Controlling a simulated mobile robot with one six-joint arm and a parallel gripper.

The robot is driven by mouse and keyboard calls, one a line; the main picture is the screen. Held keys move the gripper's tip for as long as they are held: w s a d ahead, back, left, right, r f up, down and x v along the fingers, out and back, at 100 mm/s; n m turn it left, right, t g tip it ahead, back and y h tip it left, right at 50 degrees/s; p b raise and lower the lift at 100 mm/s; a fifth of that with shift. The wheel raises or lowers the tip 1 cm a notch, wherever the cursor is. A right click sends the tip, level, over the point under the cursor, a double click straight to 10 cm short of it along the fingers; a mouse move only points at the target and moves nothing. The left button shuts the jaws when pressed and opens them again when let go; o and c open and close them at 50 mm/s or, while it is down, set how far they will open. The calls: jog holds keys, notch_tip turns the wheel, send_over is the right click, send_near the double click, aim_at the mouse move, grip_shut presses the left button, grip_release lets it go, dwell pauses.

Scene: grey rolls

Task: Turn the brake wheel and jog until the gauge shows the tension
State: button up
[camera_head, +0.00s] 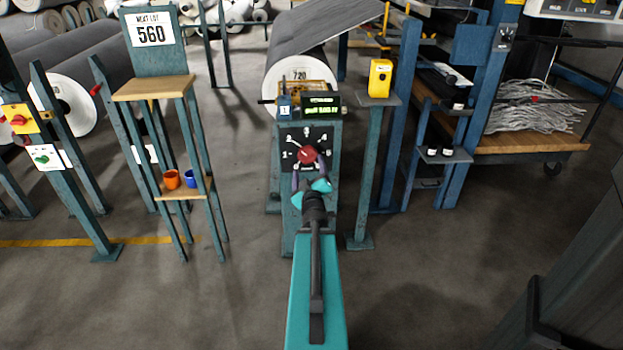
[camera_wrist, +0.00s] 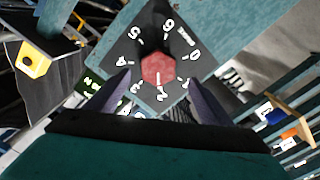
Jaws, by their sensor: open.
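The brake wheel (camera_head: 307,155) is a red knob on a black dial plate with white numbers, on a teal stand. In the wrist view the red knob (camera_wrist: 158,68) sits inside a ring of numbers from 0 to 6. A white mark on it points towards the 2. My gripper (camera_head: 308,178) is just in front of the plate. In the wrist view its two fingers (camera_wrist: 158,84) are spread, one to each side below the knob; I cannot tell if they touch it. The gauge (camera_head: 321,108) is a dark display with green text above the dial, too small to read surely.
A yellow box (camera_head: 380,78) stands on a post right of the dial. A grey roll (camera_head: 310,35) lies behind, marked 720. Left are a wooden-topped stand (camera_head: 154,87) with a 560 sign, orange (camera_head: 172,180) and blue cups, and a green-knob panel (camera_head: 47,157).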

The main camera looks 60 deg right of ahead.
jog(key=shift+s+a+r+p, duration=0.2)
jog(key=shift+s+a+p, duration=0.55)
jog(key=shift+p, duration=3.05)
jog(key=p+v, duration=0.5)
jog(key=shift+s+a+f+p, duration=0.1)
jog(key=shift+p, duration=0.3)
jog(key=shift+a, duration=0.1)
